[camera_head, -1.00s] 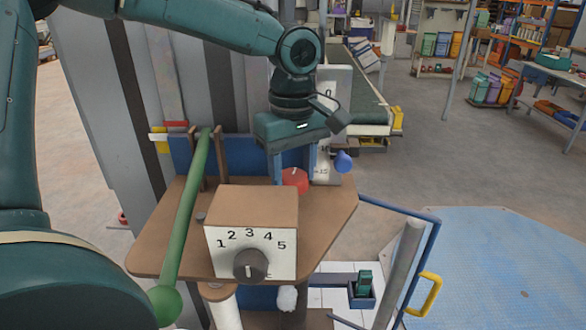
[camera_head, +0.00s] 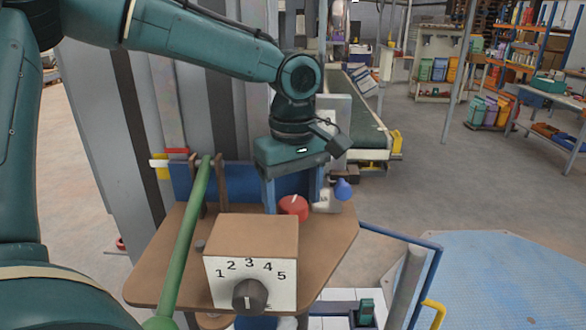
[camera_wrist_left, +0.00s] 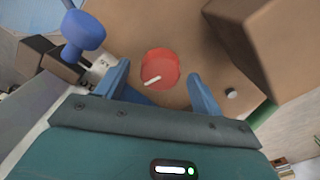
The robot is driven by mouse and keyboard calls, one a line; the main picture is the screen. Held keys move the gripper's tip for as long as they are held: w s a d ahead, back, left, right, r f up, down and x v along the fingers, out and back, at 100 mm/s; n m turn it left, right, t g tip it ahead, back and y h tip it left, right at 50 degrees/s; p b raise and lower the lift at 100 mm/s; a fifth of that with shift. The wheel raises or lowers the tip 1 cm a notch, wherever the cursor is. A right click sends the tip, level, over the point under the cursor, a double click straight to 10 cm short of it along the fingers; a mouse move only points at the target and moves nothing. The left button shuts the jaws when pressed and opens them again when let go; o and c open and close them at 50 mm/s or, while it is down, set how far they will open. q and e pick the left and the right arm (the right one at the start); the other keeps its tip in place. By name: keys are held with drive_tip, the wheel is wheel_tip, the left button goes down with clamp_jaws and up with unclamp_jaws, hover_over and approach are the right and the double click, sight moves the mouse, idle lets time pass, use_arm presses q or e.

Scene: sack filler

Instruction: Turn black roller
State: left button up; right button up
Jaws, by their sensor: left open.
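A dark round knob (camera_head: 249,296) with a pale pointer mark sits on the front of a box with a dial numbered 1 to 5. It is the darkest roller-like part I see; I cannot tell whether it is the black roller. My left gripper (camera_head: 292,196) points down over the brown panel behind the box, its blue fingers apart. A red knob (camera_head: 293,207) with a white pointer lies below and between the fingers; it also shows between the fingertips in the left wrist view (camera_wrist_left: 159,68). Nothing is held. My right gripper is not in view.
The numbered box (camera_head: 251,237) stands on the brown panel (camera_head: 330,222). A green lever (camera_head: 186,240) rises on its left. A blue knob (camera_head: 343,188) is right of the gripper. A blue rail (camera_head: 400,234) borders the right side, with open floor beyond.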

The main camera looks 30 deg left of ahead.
use_arm(q)
wheel_tip(320, 180, up, 13)
drive_tip(key=shift+f, duration=0.15)
drive_tip(key=shift+a, duration=0.1)
idle(0.5)
